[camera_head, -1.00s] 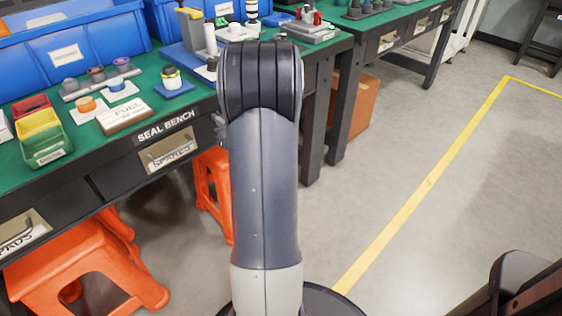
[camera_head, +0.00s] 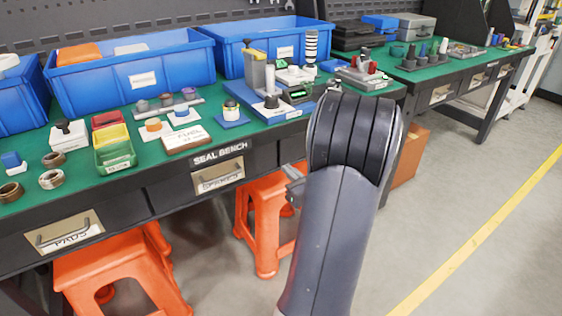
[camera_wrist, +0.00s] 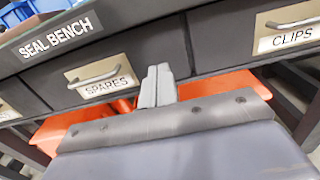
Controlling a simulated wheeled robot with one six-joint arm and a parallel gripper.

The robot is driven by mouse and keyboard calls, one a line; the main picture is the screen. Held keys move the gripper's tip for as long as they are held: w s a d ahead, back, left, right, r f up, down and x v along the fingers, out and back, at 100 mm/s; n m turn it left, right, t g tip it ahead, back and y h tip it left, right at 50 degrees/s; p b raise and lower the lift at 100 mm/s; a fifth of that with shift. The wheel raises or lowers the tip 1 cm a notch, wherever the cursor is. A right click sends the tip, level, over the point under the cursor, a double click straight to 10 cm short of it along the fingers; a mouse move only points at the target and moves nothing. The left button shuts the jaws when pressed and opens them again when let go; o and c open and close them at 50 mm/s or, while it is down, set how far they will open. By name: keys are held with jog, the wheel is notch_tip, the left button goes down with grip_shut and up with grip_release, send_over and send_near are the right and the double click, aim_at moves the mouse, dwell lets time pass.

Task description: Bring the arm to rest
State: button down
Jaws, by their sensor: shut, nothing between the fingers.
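My arm rises in the right half of the head view, bent at a thick dark ribbed joint. My gripper shows in the wrist view (camera_wrist: 158,86), its two grey fingers together and empty. It faces the front of the seal bench (camera_wrist: 160,42), near the SPARES drawer (camera_wrist: 103,80). In the head view, only a small grey part of my gripper (camera_head: 294,184) shows left of the arm, in front of the bench's front edge. The arm hides the rest of it.
Orange stools (camera_head: 120,270) and (camera_head: 265,222) stand under the bench. The green bench top (camera_head: 225,140) carries blue bins (camera_head: 135,75), small parts and a test stand (camera_head: 270,100). An orange box (camera_head: 408,155) stands right of the arm. Open floor (camera_head: 450,215) lies to the right.

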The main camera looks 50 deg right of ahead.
jog(key=shift+v, duration=1.55)
